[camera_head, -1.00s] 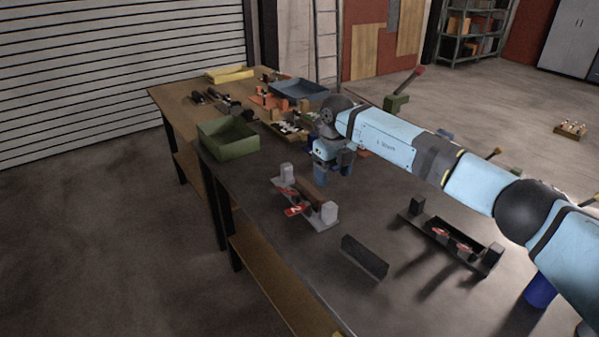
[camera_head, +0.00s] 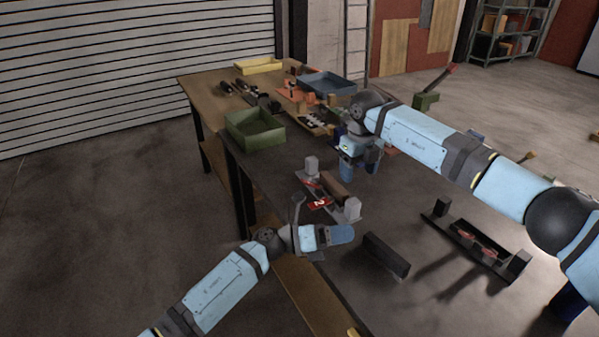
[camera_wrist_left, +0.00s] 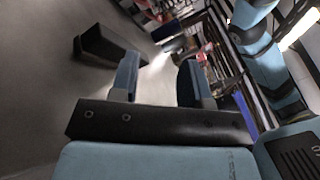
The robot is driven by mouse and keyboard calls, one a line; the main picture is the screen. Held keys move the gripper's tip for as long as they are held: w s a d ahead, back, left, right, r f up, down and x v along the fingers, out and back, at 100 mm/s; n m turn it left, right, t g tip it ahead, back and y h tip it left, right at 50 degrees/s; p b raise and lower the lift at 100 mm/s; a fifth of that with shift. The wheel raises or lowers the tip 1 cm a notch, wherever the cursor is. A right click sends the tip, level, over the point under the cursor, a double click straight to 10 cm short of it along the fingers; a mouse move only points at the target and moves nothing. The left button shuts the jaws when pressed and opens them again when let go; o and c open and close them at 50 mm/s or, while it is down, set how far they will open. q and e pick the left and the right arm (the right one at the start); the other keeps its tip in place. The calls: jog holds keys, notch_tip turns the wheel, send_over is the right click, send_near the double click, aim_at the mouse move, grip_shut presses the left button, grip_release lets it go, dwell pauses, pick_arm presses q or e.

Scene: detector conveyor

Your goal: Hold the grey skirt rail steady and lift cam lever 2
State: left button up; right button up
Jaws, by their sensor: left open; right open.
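The grey skirt rail (camera_head: 352,209) lies on the dark bench top, with light grey end blocks and a brown bar along it. Red cam levers sit on it; the nearer one, cam lever 2 (camera_head: 318,203), appears to bear a white mark and lies low. My left gripper (camera_head: 352,234) is open and empty, just in front of the rail and apart from it. Its two blue fingers also show in the left wrist view (camera_wrist_left: 160,72), with nothing between them. My right gripper (camera_head: 358,170) is open, pointing down behind the rail, apart from it.
A loose dark block (camera_head: 386,255) stands right of my left gripper; it also shows in the wrist view (camera_wrist_left: 103,46). A dark rail (camera_head: 462,240) with red levers lies farther right. A green bin (camera_head: 257,138) and a blue tray (camera_head: 327,84) stand farther back.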

aim_at(353, 211)
pick_arm(q)
jog(key=w+m+g+y, duration=0.1)
jog(key=m, duration=0.1)
jog(key=w+m+g+y, duration=0.1)
jog(key=m, duration=0.1)
jog(key=w+m+g+y, duration=0.1)
jog(key=shift+w+d+r+m, duration=0.1)
jog(key=shift+d+m, duration=0.1)
jog(key=shift+m, duration=0.2)
pick_arm(e)
jog(key=shift+f, duration=0.3)
notch_tip(353, 211, down, 13)
jog(key=shift+f, duration=0.1)
pick_arm(q)
jog(key=w+a+r+m+y, duration=0.5)
jog(key=w+a+m+y, duration=0.1)
jog(key=w+a+y, duration=0.5)
jog(key=shift+w+r+m+y, duration=0.15)
jog(key=shift+w+m+y, duration=0.25)
